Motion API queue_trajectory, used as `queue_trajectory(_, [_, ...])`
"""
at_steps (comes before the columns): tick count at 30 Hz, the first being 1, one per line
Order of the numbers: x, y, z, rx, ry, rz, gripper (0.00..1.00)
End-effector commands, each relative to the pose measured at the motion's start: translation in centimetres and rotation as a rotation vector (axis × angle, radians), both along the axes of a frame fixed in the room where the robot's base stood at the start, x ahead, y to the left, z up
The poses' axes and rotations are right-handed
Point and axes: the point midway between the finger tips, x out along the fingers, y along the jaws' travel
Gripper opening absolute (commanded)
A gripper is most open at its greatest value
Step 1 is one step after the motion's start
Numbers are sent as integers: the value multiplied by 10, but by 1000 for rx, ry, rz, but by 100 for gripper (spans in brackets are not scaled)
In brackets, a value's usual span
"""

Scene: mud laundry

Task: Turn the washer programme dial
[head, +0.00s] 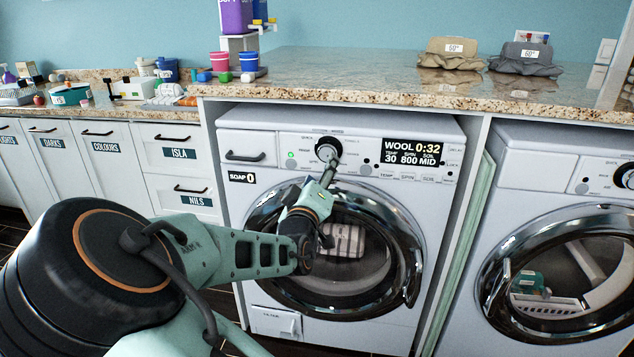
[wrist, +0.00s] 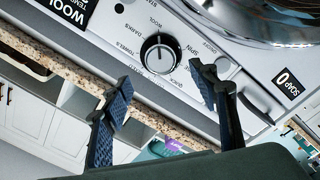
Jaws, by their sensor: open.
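The washer (head: 245,215) under the counter has a round black programme dial (head: 327,147) on its panel. The display (head: 413,152) reads WOOL 0:32, 30, 800, MID. In the wrist view the dial (wrist: 158,53) sits among printed names, including WOOL, SPIN, QUICK, TOWELS and DARKS. Its white mark points toward WOOL. My gripper (wrist: 160,78) is open and empty, its two fingers spread to either side below the dial in the picture; no contact shows. In the head view my gripper (head: 329,172) is just below the dial, and the arm hides part of the door.
The washer door (head: 415,285) is closed, with striped cloth (head: 343,240) behind its glass. A soap drawer (head: 245,156) is left of the dial. The granite counter (head: 350,90) overhangs the panel. A second machine (head: 560,165) stands to the right.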

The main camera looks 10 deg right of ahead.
Motion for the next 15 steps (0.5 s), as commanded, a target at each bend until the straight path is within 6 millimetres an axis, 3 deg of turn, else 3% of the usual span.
queue_trajectory(6, [-29,11,-1,0,0,3,54])
queue_trajectory(15, [-42,15,-2,0,0,0,54])
